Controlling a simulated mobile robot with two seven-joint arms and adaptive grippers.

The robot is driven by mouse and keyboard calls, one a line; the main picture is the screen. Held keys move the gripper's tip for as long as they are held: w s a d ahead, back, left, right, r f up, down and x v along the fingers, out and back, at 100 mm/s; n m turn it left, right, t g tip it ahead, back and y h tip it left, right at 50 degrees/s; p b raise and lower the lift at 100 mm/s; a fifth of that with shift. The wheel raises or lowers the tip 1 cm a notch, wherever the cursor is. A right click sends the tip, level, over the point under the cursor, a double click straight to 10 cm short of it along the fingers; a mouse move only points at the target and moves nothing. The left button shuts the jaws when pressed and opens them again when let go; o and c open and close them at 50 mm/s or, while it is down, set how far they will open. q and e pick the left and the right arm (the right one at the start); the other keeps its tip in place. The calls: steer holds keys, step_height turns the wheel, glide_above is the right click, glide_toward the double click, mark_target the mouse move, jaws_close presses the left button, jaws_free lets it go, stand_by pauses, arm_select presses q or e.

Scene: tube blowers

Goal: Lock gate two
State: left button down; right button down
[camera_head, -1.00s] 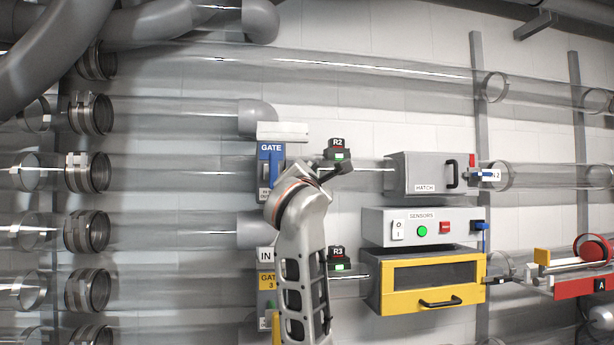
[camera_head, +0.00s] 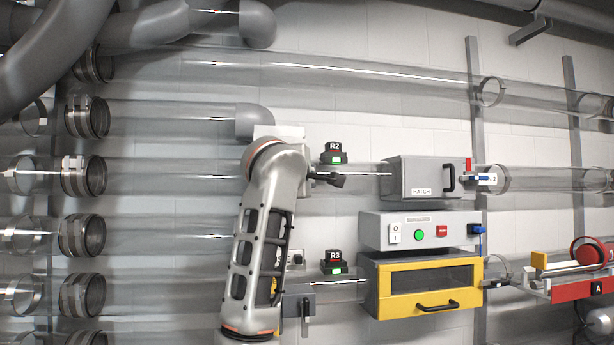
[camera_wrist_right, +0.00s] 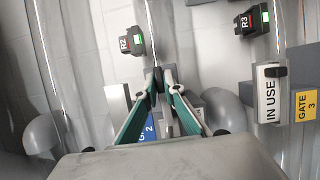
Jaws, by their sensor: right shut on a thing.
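Gate two's blue plate (camera_wrist_right: 149,126) shows in the right wrist view, partly hidden behind my fingers. In the head view my right arm covers the gate; a pale block (camera_head: 278,132) shows above the arm. My right gripper (camera_wrist_right: 157,80) has its fingers together at the gate, below the R2 reader (camera_wrist_right: 131,42) in the head view. It is shut on a small dark part of gate two, probably its handle; the fingers hide most of it. My left gripper is in neither current view.
The grey hatch box (camera_head: 418,178), sensors panel (camera_head: 378,231) and yellow-framed box (camera_head: 385,300) stand to the right. R3 (camera_head: 333,262) sits above gate three's tube. The IN USE sign (camera_wrist_right: 270,92) and yellow gate three plate (camera_wrist_right: 306,105) are close by. Clear tubes run across the wall.

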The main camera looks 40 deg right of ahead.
steer(key=shift+m, duration=0.3)
steer(key=c, duration=2.1)
jaws_free()
steer(key=shift+c, duration=0.2)
steer(key=shift+r, duration=0.1)
